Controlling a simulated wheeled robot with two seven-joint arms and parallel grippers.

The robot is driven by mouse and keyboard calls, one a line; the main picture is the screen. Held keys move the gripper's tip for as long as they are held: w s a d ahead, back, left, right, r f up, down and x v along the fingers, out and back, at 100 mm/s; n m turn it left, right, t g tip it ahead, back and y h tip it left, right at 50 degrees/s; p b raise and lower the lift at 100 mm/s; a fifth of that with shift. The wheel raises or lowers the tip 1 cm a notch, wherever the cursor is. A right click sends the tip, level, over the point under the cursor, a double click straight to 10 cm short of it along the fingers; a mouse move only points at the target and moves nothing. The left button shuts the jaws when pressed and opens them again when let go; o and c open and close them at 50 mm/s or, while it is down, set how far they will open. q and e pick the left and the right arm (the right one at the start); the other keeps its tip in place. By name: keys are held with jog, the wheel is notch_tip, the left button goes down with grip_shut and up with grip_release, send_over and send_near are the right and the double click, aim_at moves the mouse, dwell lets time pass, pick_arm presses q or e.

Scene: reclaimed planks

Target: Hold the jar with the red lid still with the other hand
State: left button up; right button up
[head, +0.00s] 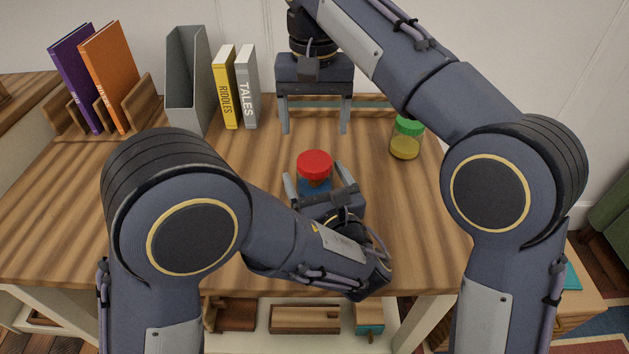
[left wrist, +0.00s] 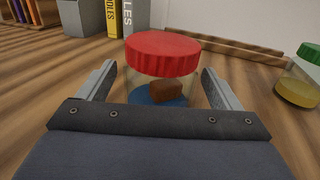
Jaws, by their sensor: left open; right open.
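The jar with the red lid (head: 315,165) stands upright on the wooden table, with clear walls, a brown block inside and blue at its bottom. It also shows in the left wrist view (left wrist: 163,57). My left gripper (head: 318,180) is open, low over the table, with one finger on each side of the jar. In the left wrist view gaps show between the fingers (left wrist: 163,85) and the jar. My right gripper (head: 314,122) is open and empty, pointing down behind the jar, farther back on the table.
A jar with a green lid (head: 406,138) stands at the right of the table. Grey and yellow books (head: 226,88), a grey file holder (head: 187,85) and a wooden rack (head: 148,105) with purple and orange books stand at the back left. The table's left part is clear.

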aim_at(315, 160)
pick_arm(q)
jog(key=c, duration=1.9)
pick_arm(e)
jog(key=n, duration=0.4)
jog(key=shift+n, duration=0.4)
jog(key=n, duration=1.3)
jog(key=shift+f, duration=4)
